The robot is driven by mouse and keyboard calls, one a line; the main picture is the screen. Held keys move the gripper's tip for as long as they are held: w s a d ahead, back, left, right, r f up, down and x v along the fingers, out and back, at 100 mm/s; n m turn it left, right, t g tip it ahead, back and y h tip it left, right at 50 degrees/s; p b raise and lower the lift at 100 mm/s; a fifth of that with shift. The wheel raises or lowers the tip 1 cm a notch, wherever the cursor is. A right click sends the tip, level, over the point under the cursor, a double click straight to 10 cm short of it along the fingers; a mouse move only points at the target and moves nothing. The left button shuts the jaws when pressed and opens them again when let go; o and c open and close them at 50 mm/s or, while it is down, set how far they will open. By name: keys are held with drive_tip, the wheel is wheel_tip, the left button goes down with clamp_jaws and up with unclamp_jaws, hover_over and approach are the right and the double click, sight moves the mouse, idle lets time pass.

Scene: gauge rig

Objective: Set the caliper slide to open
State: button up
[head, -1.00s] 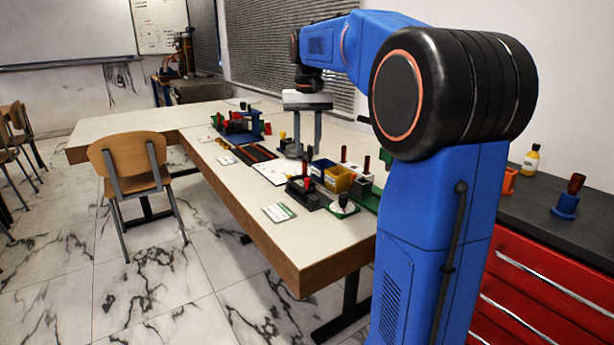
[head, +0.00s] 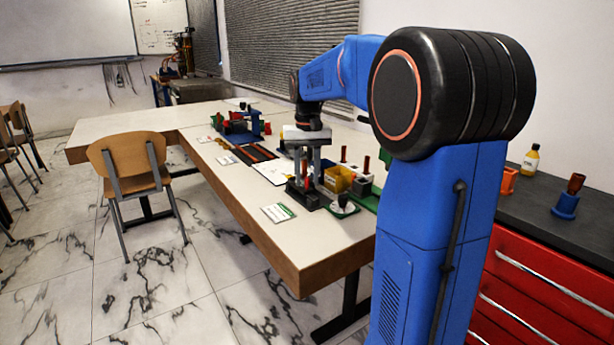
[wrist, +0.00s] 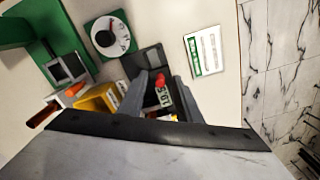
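The dark block-like device (head: 311,201), which looks like the caliper, stands on the table near its front edge. In the wrist view the caliper (wrist: 146,60) shows a red knob (wrist: 160,80) and a pale plate with markings (wrist: 164,97) I cannot read surely. My gripper (head: 308,182) points down over the caliper. In the wrist view its two grey fingers (wrist: 160,86) are apart, one on each side of the red knob. I cannot tell whether they touch it. The slide's far part is hidden by the fingers and gripper body.
A dial on a green plate (wrist: 109,37) stands beside the caliper. A yellow bin (head: 337,180) is close behind it. A white-and-green card (head: 278,212) lies on clear table to the left. Blue and red fixtures (head: 238,124) stand farther back.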

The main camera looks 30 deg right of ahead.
clamp_jaws()
drive_tip(key=shift+s, duration=1.5)
unclamp_jaws()
wheel_tip(320, 180, up, 17)
drive_tip(key=shift+r, duration=0.2)
